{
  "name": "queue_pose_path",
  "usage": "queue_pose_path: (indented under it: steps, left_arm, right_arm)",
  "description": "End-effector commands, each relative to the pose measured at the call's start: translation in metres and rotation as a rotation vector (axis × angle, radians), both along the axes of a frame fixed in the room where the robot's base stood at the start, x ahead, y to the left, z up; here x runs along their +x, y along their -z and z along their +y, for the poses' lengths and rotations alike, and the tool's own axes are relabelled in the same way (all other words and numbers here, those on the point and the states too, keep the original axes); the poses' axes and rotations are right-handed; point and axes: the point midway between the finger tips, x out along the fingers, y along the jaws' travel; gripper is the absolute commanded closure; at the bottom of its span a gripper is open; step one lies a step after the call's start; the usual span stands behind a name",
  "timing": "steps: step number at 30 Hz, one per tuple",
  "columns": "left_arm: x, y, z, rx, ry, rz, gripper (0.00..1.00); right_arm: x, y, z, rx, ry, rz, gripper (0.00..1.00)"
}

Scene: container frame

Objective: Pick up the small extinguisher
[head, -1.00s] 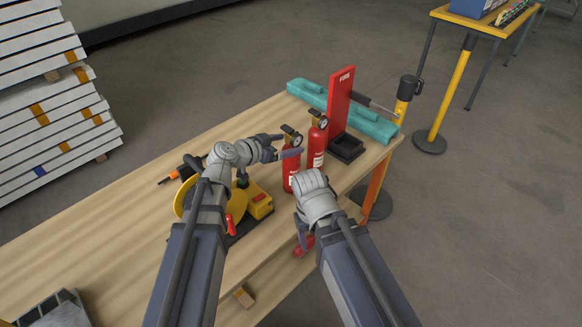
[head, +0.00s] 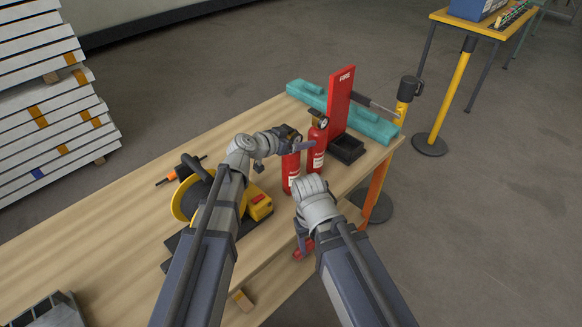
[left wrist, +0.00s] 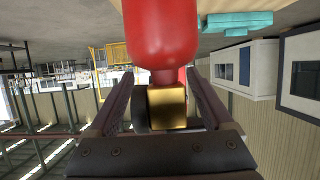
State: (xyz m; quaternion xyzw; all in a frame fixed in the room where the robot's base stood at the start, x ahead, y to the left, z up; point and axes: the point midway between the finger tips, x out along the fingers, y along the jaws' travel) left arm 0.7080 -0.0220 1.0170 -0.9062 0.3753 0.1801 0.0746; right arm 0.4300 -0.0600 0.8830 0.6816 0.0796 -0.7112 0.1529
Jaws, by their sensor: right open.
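Two red extinguishers stand upright side by side on the wooden table: a front one (head: 291,178) and a rear one (head: 317,153). They look close in size; I cannot clearly tell which is smaller. My left gripper (head: 298,147) is at the top of the front extinguisher and covers its valve in the head view. In the left wrist view, which is upside down, the open fingers (left wrist: 158,100) lie either side of the neck and brass valve (left wrist: 167,107); the red body (left wrist: 162,35) is beyond. My right gripper (head: 303,243) is open, pointing down past the table's front edge.
A red fire stand (head: 341,100) with a black tray (head: 347,149) and a teal case (head: 370,124) are behind the extinguishers. A yellow cable reel (head: 180,203) sits left, near my left arm. A red object (head: 303,254) is below the table's front edge.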

Motion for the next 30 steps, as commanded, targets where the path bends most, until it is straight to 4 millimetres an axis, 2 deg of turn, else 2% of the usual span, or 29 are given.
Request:
queue_pose_path:
  steps: [2,21,30]
  left_arm:
    - [-0.0001,-0.0001,0.0002,0.0,0.0,0.0,0.26]
    - [-0.0002,0.0001,0.0003,0.0,0.0,0.0,0.98]
    - [-0.0001,0.0001,0.0003,0.0,0.0,0.0,1.0]
  right_arm:
    - [0.0,0.0,0.0,0.0,0.0,0.0,0.37]
    - [0.0,0.0,0.0,0.0,0.0,0.0,0.37]
    - [0.0,0.0,0.0,0.0,0.0,0.0,0.37]
